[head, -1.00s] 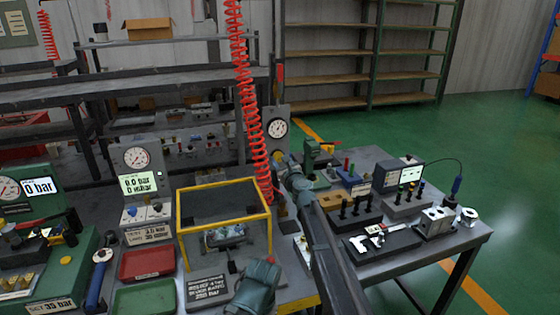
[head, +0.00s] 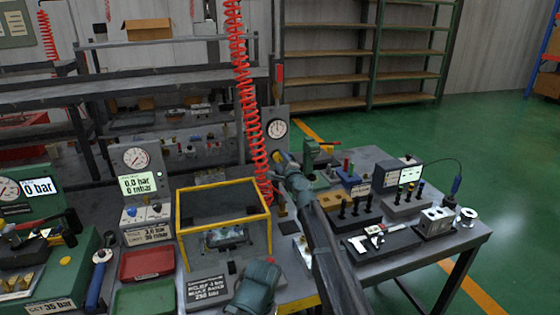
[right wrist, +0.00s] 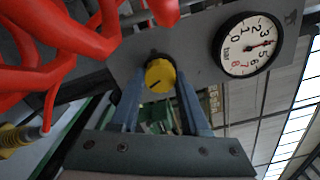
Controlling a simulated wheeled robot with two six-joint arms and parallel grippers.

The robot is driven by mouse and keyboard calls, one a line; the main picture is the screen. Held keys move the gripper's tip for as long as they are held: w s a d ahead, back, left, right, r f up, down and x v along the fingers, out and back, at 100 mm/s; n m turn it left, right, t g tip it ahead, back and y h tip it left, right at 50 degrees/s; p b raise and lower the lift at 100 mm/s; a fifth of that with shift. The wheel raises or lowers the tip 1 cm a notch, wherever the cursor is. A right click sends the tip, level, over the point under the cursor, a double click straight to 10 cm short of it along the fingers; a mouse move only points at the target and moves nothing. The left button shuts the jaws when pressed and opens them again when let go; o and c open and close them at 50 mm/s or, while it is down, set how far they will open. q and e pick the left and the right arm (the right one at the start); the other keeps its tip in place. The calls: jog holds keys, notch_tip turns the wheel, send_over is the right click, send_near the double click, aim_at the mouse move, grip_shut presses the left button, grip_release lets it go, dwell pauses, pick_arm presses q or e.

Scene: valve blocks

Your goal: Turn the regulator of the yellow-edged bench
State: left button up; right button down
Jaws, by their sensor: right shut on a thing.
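The regulator is a yellow round knob (right wrist: 160,75) on a grey upright panel, with a dark mark on its face. My right gripper (right wrist: 160,82) is shut on it, one finger on each side, in the right wrist view. In the head view my right gripper (head: 281,160) reaches the panel, and little of the knob shows. A round white gauge (right wrist: 248,45) sits on the same panel, its needle near 3; it also shows in the head view (head: 277,128). The bench has a yellow front edge (head: 300,304).
A red coiled hose (head: 250,110) hangs just left of the panel and fills the left of the right wrist view (right wrist: 60,45). A yellow-framed guard box (head: 224,184) stands left of my arm. Fittings and a small display (head: 400,175) occupy the table at right.

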jog(key=shift+n, duration=2.2)
jog(key=shift+c, duration=1.9)
grip_release()
jog(key=shift+s, duration=0.1)
jog(key=v, duration=1.3)
jog(key=shift+s, duration=0.3)
jog(key=shift+d, duration=0.1)
